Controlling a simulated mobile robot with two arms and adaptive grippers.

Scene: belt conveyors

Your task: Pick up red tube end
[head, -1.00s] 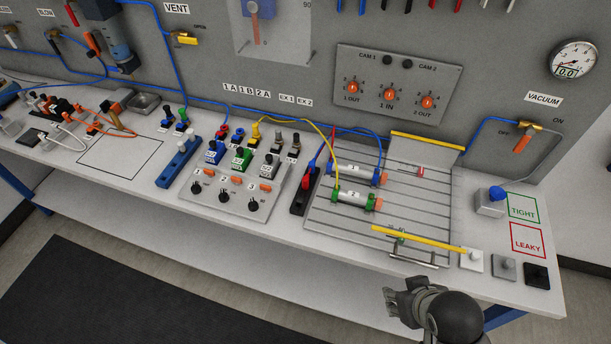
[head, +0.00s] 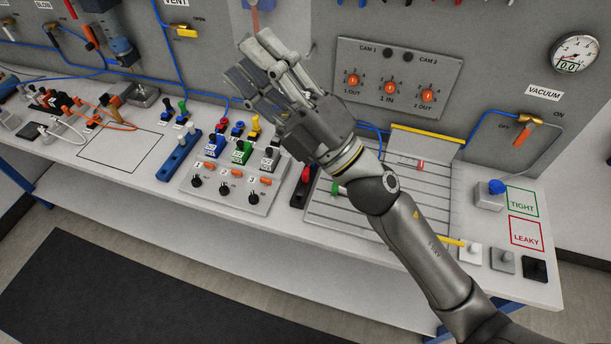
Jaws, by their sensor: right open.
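My right gripper (head: 252,66) is open and empty, raised in front of the back panel with its fingers toward the upper left. A red tube end piece (head: 307,173) stands at a black block (head: 298,195), below and right of the gripper and apart from it. Another small red fitting (head: 222,131) shows in the row behind the valve box. I cannot tell for sure which one is the red tube end. My right wrist and forearm hide much of the slatted rack (head: 320,212) and most of its cylinders and tubes. My left gripper is not in view.
A blue button box (head: 490,205) and TIGHT and LEAKY squares are at right.

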